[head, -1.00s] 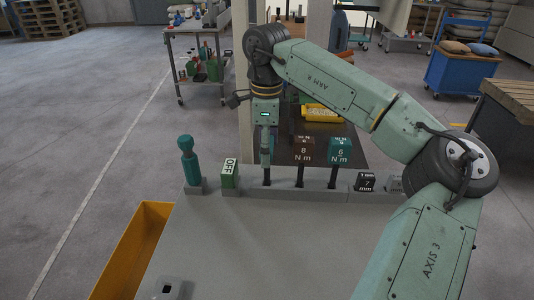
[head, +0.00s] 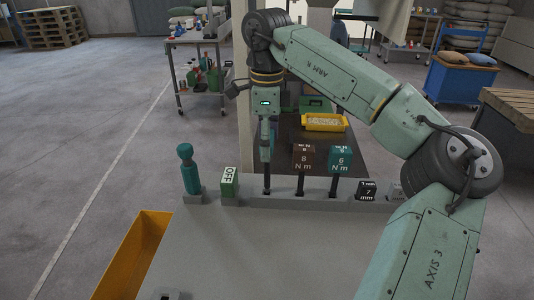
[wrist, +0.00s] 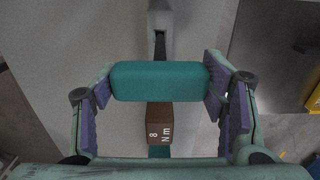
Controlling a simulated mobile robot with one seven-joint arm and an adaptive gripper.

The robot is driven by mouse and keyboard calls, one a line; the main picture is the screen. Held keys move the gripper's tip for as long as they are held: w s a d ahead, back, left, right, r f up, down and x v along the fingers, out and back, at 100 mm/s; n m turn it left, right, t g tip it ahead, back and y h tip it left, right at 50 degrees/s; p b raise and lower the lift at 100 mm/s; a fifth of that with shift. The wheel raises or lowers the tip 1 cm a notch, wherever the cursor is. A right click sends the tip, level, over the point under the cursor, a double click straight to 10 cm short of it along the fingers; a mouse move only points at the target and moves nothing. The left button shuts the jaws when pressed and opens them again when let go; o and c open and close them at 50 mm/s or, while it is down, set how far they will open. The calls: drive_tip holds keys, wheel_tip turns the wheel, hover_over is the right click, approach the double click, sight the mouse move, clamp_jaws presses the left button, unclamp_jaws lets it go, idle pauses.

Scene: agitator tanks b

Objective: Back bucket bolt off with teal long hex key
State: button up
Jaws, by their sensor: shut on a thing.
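My gripper (head: 265,150) is above the tool rack (head: 315,188) on the bench. In the wrist view it is shut on a teal handle (wrist: 160,80), with a finger pad at each end. This looks like the teal long hex key; no label on it shows. Its dark shaft (head: 267,177) runs down to the rack, and I cannot tell whether its tip is still in the slot. Beside it stand a brown 8 N m tool (head: 303,157) and a teal 6 N m tool (head: 340,160). I cannot make out the back bucket or its bolt.
A teal peg-like item (head: 188,168) and a green OFF block (head: 229,183) stand left of the key. A black 7 mm block (head: 367,191) is at right. A yellow tray (head: 135,255) hangs at the bench's left side. A pale post (head: 242,120) rises behind the rack.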

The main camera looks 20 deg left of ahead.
wheel_tip(320, 180, up, 3)
drive_tip(key=shift+f, duration=0.15)
drive_tip(key=s+d+b, duration=0.2)
drive_tip(key=s+b, duration=0.1)
drive_tip(key=s, duration=0.5)
drive_tip(key=s+d+b, duration=0.2)
drive_tip(key=s+d, duration=0.1)
drive_tip(key=s, duration=0.6)
drive_tip(key=shift+s+b, duration=0.15)
drive_tip(key=shift+b, duration=0.25)
drive_tip(key=o, duration=0.6)
drive_tip(key=c, duration=1)
drive_tip(key=o, duration=1)
drive_tip(key=c, duration=1.3)
drive_tip(key=shift+c, duration=0.2)
